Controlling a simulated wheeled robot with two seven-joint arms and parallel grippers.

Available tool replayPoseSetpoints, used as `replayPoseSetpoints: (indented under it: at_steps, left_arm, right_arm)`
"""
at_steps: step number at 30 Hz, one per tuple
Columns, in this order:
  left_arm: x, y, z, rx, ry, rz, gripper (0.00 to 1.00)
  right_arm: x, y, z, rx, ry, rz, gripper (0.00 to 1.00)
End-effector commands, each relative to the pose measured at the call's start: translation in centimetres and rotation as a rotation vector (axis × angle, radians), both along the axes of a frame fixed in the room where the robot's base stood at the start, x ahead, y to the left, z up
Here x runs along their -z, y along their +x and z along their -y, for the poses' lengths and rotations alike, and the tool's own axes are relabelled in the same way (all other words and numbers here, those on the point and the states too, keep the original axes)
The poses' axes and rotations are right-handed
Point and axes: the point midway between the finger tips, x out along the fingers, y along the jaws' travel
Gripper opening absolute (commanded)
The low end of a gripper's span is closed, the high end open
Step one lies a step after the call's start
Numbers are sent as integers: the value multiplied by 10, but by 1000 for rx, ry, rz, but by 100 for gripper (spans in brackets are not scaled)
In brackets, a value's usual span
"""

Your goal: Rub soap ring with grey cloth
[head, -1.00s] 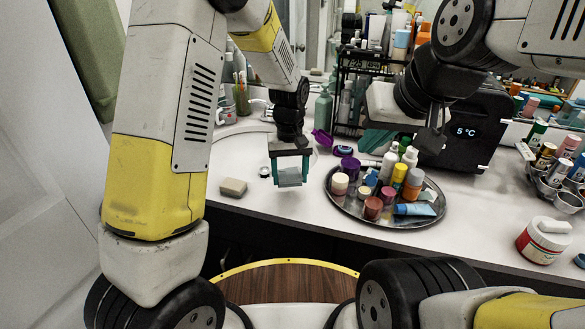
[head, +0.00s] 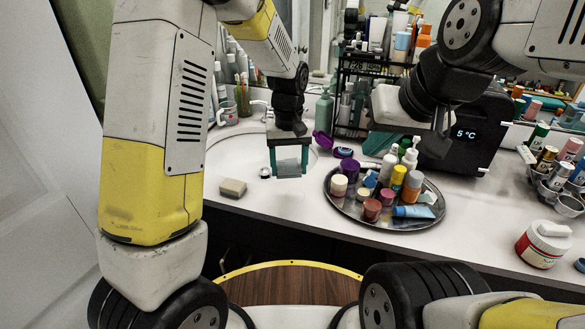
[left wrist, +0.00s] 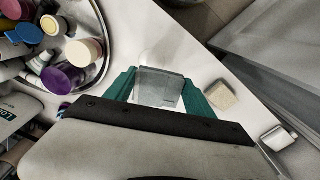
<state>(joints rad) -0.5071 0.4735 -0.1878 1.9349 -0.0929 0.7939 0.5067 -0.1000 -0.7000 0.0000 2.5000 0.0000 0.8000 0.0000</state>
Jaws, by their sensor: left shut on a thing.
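My left gripper (head: 289,174) is shut on a grey cloth (head: 288,167), a flat square piece between its teal fingers. It is over the white counter, between the beige block and the round tray. The cloth also shows in the left wrist view (left wrist: 158,88), over the pale counter. I cannot tell whether it touches the surface. I cannot make out the soap ring clearly; a faint whitish patch lies by the cloth in the left wrist view. My right gripper (head: 436,142) hangs in front of the black box; its finger opening cannot be made out.
A beige block (head: 232,187) lies left of the cloth near the counter's front edge. A round metal tray (head: 346,206) crowded with bottles and jars stands to the right. A white-lidded tub (head: 543,243) is at far right.

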Motion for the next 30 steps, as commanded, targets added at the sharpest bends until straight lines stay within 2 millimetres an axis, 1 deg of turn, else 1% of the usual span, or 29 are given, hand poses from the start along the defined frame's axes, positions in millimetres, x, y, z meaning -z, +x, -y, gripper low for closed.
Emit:
replayPoseSetpoints:
  at_steps: [5,15,21,30]
  left_arm:
    - [7,-1,2,0,1,-1,19]
    - [41,-5,12,1,2,-4,19]
    - [56,-6,17,0,1,-2,19]
    - [63,-7,19,0,1,-2,19]
  right_arm:
    - [0,0,0,0,0,0,0]
    - [0,0,0,0,0,0,0]
    - [0,0,0,0,0,0,0]
    - [0,0,0,0,0,0,0]
